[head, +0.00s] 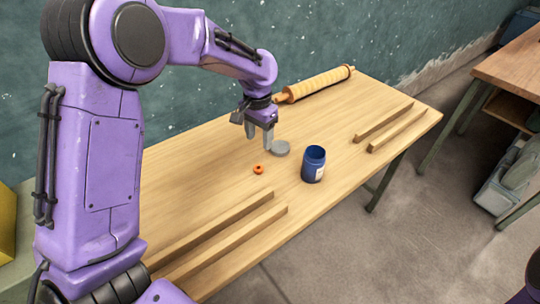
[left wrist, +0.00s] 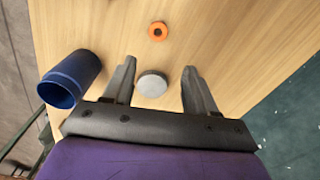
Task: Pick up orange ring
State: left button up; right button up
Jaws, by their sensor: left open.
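The orange ring (head: 258,169) is small and lies flat on the wooden table. It also shows in the left wrist view (left wrist: 157,31), beyond my open fingertips and roughly midway between their lines. My left gripper (head: 258,140) is open and empty above the table, a little behind the ring in the head view. In the left wrist view my left gripper (left wrist: 158,70) has its two fingers spread, with a grey disc (left wrist: 152,84) on the table below between them. My right gripper is not in view.
A blue jar (head: 314,165) stands right of the ring and shows at the left in the wrist view (left wrist: 70,79). Wooden strips (head: 235,228) lie in front and more (head: 383,122) at the right. A rolling pin (head: 315,84) lies along the back wall. Bare table surrounds the ring.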

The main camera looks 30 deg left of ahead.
aim_at(258, 164)
pick_arm(q)
jog(key=f, duration=0.3)
jog(key=s+f, duration=0.1)
jog(key=f, duration=0.6)
jog(key=shift+s, duration=0.35)
jog(key=c, duration=1)
